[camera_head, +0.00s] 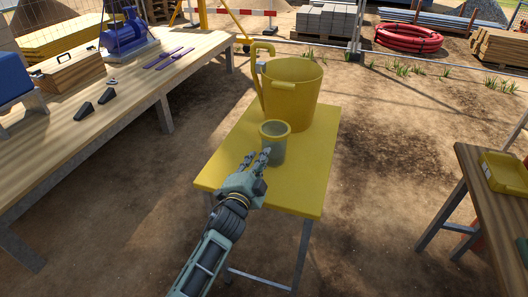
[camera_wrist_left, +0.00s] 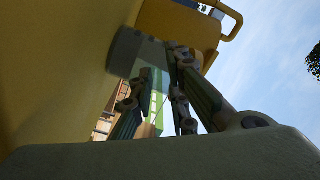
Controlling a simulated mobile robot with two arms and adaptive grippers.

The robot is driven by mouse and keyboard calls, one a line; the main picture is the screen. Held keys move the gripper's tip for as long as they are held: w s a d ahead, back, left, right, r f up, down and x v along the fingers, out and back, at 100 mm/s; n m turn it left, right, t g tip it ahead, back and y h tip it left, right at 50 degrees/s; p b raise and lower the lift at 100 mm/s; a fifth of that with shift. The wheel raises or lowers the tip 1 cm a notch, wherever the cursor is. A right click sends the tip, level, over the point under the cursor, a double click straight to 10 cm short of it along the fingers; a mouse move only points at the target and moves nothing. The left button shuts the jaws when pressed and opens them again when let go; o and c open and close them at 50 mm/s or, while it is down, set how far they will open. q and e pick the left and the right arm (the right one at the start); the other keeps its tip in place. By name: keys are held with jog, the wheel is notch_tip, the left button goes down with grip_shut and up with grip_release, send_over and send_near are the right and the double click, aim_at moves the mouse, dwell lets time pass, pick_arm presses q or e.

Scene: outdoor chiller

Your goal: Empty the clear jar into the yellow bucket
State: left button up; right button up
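The clear jar (camera_head: 275,150) stands upright on the yellow table (camera_head: 300,192), just in front of the yellow bucket (camera_head: 290,98). Its rim is yellowish, and I cannot make out its contents. My left gripper (camera_head: 257,158) is low over the table at the jar's near left side, fingers pointing at it. In the left wrist view the fingers (camera_wrist_left: 160,75) are apart, with the jar (camera_wrist_left: 125,52) at their tips and the bucket (camera_wrist_left: 188,25) behind. I cannot tell whether a finger touches the jar. My right gripper is not in view.
A long wooden bench (camera_head: 120,105) on the left holds a wooden box (camera_head: 68,73), a blue machine (camera_head: 125,38) and small tools. Another bench (camera_head: 485,195) on the right carries a yellow case (camera_head: 505,173). Bare dirt lies between them. The bucket has a tall handle on its left.

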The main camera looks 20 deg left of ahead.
pick_arm(q)
jog(key=shift+s+a+p, duration=0.1)
jog(key=shift+s+p, duration=0.8)
jog(key=shift+s, duration=2.35)
